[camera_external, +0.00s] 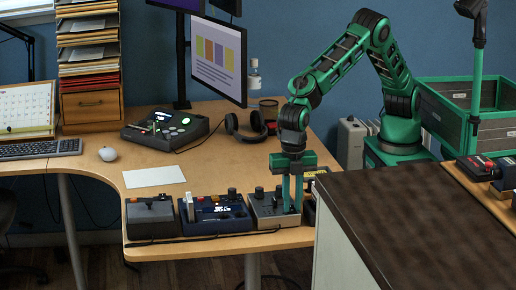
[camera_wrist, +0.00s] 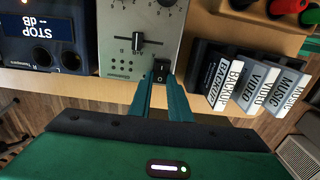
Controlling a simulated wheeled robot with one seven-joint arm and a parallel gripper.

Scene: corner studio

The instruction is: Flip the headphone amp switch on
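A grey metal box with a slider and knobs (camera_external: 264,206) stands at the desk's front edge; its panel (camera_wrist: 113,60) fills the middle of the wrist view. I take it for the headphone amp, though no name on it is readable. A small black rocker switch (camera_wrist: 161,70) with a white mark sits near the panel's lower right corner. My green gripper (camera_external: 291,210) points down over the box.
A dark blue device with a lit display (camera_external: 219,212) stands close on the left. Labelled cases (camera_wrist: 245,78) stand close on the right in the wrist view. A dark-topped counter (camera_external: 420,205) is right of the desk. A cable (camera_external: 200,238) runs along the front edge.

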